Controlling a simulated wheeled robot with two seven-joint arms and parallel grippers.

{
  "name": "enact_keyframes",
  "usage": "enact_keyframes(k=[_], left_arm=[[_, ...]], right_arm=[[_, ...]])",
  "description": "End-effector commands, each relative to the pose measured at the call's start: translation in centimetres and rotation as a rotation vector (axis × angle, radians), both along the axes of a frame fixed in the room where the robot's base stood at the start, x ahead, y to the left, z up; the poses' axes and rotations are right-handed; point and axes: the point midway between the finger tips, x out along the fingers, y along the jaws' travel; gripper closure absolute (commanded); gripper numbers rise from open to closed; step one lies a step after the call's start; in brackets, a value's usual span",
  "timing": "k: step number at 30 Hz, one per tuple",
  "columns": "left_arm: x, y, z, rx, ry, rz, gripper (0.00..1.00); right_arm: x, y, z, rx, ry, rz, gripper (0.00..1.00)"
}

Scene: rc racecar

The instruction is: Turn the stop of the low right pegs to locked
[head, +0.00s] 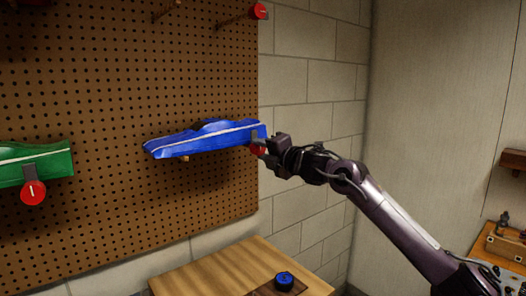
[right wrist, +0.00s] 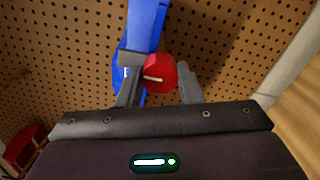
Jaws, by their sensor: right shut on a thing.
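A blue car body (head: 205,138) rests on the low right pegs of the pegboard, tilted slightly up to the right. Its red round stop (head: 258,150) is at the right end, partly hidden by my right gripper (head: 262,143). In the right wrist view the red stop (right wrist: 160,73) sits between the fingers of my right gripper (right wrist: 157,84), which is shut on it. The white mark on the stop lies near level in that view. The blue body (right wrist: 146,25) shows behind it. My left gripper is not in view.
A green car body (head: 35,158) with another red stop (head: 33,192) hangs at the left. Upper right is an empty peg with a red stop (head: 259,11). Below is a wooden table (head: 215,272) with a blue round object (head: 284,281). A bench with items is at far right.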

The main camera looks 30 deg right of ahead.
Motion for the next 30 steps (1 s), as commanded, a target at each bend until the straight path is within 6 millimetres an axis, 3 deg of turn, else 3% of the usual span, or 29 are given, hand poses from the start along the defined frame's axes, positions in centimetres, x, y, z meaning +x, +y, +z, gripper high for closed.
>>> enact_keyframes(k=[1, 6, 16, 30], left_arm=[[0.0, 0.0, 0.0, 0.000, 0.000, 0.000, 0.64], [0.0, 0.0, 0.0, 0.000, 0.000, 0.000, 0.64], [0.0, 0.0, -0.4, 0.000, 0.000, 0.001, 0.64], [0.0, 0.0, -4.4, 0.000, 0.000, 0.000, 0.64]], right_arm=[[0.0, 0.1, -0.4, -0.004, 0.008, 0.002, 0.65], [0.0, 0.1, -0.3, -0.002, 0.006, 0.002, 0.45], [-0.4, 0.0, -0.3, -0.002, 0.002, 0.000, 0.45], [-7.0, -0.7, -0.6, -0.005, 0.004, -0.002, 0.45]])
